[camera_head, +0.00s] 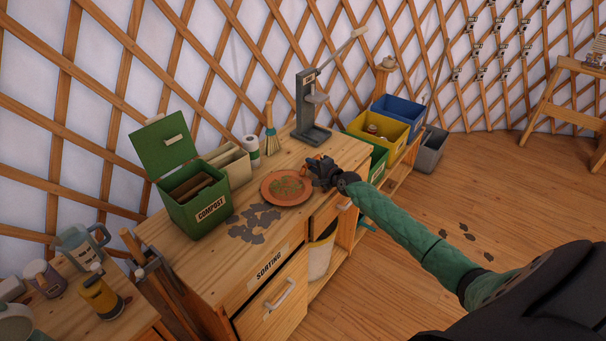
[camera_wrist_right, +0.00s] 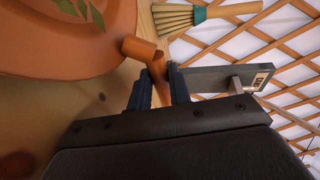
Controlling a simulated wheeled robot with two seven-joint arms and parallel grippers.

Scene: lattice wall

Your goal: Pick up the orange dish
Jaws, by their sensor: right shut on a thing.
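The orange dish (camera_head: 280,198) is round and shallow, with green leafy bits on it. It is at the right part of the wooden counter; I cannot tell whether it touches the top. My right gripper (camera_head: 318,170) is at the dish's right side. In the wrist view the gripper (camera_wrist_right: 160,88) is shut on a short orange-brown handle-like piece at the dish's edge. Where that piece joins the dish is partly unclear. My left gripper is not in view.
Grey flat scraps (camera_head: 255,222) lie in front of the dish. A green compost bin (camera_head: 205,210) with raised lid stands left. A grey press-like stand (camera_head: 310,132), a small broom (camera_head: 271,140) and a paper roll (camera_head: 251,148) stand behind. Yellow (camera_head: 375,138) and blue (camera_head: 405,110) bins are right.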

